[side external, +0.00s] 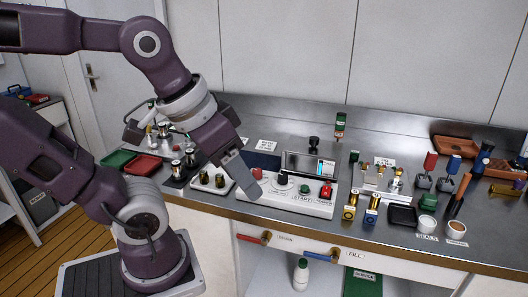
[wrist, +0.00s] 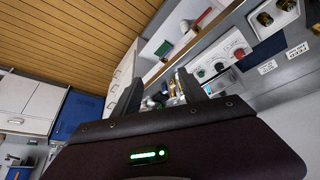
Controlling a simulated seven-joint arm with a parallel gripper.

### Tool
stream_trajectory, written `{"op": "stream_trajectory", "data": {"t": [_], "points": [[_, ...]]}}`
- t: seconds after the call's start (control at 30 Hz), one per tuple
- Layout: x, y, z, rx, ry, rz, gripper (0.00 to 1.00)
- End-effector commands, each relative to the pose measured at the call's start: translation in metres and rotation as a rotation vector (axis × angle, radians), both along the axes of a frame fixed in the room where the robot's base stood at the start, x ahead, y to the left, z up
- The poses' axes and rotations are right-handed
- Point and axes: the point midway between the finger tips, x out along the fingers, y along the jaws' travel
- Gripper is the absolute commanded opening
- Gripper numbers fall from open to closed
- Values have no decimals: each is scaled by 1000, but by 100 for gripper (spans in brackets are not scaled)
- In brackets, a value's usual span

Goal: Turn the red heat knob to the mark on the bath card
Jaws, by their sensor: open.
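The red heat knob (side external: 257,173) stands at the left end of the white control panel (side external: 262,201). A small white card (side external: 267,145) lies behind the panel. Its print is too small to read, so I cannot tell whether it is the bath card.
The panel also carries a black-topped knob (side external: 282,179), a green button (side external: 305,188) and a red switch (side external: 326,191). Bottles (side external: 371,208) and a black tray (side external: 403,216) stand right. The counter's front edge is near.

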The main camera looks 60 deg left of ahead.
Motion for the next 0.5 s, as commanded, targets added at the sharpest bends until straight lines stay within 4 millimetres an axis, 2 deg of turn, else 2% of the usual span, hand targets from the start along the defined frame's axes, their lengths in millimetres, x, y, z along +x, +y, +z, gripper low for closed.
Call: {"op": "stream_trajectory", "data": {"t": [0.07,0.17,0.2,0.27,0.3,0.4,0.5], "points": [[35,21,6,-60,70,197,50],[92,71,1,-159,165,551,50],[112,96,-7,-195,201,697,50],[137,137,-25,-243,250,910,50],[148,164,-40,-269,278,1042,50],[163,224,-79,-318,333,1319,50],[164,261,-109,-344,367,1494,50]]}}
